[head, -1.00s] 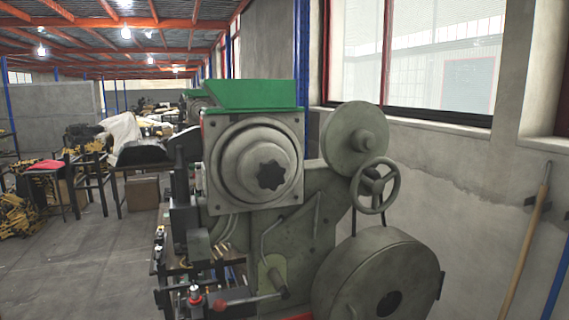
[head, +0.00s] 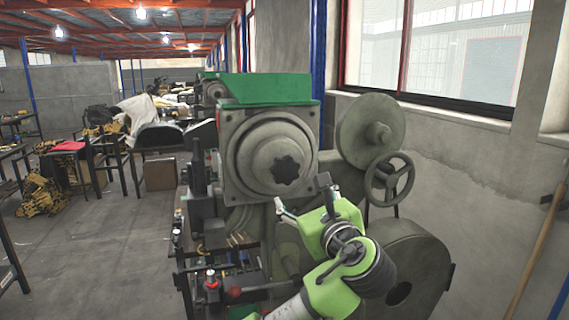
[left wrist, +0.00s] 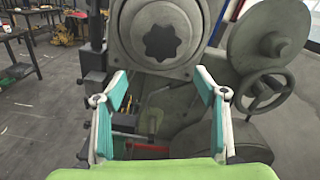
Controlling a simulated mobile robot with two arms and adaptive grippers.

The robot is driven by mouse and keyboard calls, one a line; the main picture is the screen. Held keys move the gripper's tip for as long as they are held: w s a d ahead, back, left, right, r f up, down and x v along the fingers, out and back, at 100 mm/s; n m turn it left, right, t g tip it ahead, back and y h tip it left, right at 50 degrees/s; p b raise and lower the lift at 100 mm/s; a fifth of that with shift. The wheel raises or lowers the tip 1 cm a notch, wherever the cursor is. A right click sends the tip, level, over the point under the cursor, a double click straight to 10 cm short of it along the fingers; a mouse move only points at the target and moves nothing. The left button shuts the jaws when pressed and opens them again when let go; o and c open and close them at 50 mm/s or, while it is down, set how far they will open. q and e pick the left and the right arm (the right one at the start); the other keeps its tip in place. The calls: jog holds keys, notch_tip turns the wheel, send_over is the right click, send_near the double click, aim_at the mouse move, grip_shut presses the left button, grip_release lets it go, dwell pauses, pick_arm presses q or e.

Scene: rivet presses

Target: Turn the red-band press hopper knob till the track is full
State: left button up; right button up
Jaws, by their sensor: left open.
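The press (head: 230,180) stands in front of me with a green hopper (head: 265,90) on top. Its dark, star-shaped knob (head: 286,170) sits at the centre of a round grey housing. In the left wrist view the knob (left wrist: 160,42) is ahead, above the space between the fingers. My left gripper (head: 302,196) is open and empty, just below the knob and apart from it. Its teal-padded fingers (left wrist: 160,88) are spread wide in the left wrist view. I cannot make out the track or its fill. My right gripper is not in view.
A handwheel (head: 389,180) and a grey disc (head: 370,132) stick out right of the knob. A large flywheel (head: 425,265) is below them. A small red knob (head: 211,280) is at lower left. A broom handle (head: 540,250) leans by the wall.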

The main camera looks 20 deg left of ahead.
aim_at(286, 169)
pick_arm(q)
jog(key=r+p+x, duration=0.1)
jog(key=p+x, duration=0.1)
jog(key=x, duration=0.2)
jog(key=p+x, duration=0.1)
jog(key=x, duration=0.3)
jog(key=r+p+x, duration=0.1)
jog(key=p+x, duration=0.1)
jog(key=x, duration=0.2)
jog(key=shift+a+r+p, duration=0.2)
jog(key=shift+r+p, duration=0.1)
jog(key=shift+w+a+f, duration=0.15)
jog(key=shift+w+a, duration=0.2)
jog(key=shift+w, duration=0.2)
jog(key=c, duration=1.1)
